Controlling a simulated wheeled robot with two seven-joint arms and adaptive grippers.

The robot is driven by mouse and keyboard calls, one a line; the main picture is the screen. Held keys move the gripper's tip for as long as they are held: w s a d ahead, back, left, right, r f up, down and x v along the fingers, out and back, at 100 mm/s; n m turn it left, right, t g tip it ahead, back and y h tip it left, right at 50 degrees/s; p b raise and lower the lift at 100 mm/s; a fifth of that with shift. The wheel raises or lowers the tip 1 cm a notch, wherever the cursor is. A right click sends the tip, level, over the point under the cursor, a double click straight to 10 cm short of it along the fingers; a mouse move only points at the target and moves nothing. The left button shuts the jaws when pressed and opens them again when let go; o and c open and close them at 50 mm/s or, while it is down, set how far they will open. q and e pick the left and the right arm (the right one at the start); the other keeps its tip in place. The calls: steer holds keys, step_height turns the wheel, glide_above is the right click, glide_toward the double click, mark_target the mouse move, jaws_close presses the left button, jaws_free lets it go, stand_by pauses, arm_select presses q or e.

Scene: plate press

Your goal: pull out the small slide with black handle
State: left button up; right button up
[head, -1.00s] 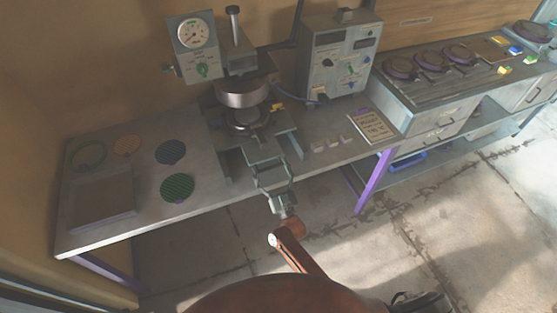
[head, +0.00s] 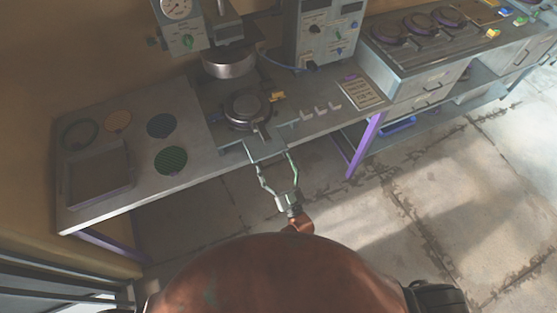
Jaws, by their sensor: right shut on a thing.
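The small slide (head: 264,150) is a flat grey plate that reaches over the table's front edge, below the press head (head: 229,63). A round dark metal mould (head: 247,106) sits behind it, in front of the press head, with a short dark bar toward me. My right gripper (head: 271,158) is at the slide's front end, its two spread fingers on either side, shut on the slide. The black handle is not clearly visible; the gripper may hide it. My left gripper is not in view.
The table (head: 190,193) carries round discs, such as a green one (head: 171,161), and a square tray (head: 98,172) at left. A control box (head: 322,32), small white blocks (head: 320,110) and a notice plate (head: 361,92) stand at right. The floor in front is clear.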

steer(key=o, duration=1.7)
steer(key=v, duration=1.2)
steer(key=shift+w+f, duration=0.1)
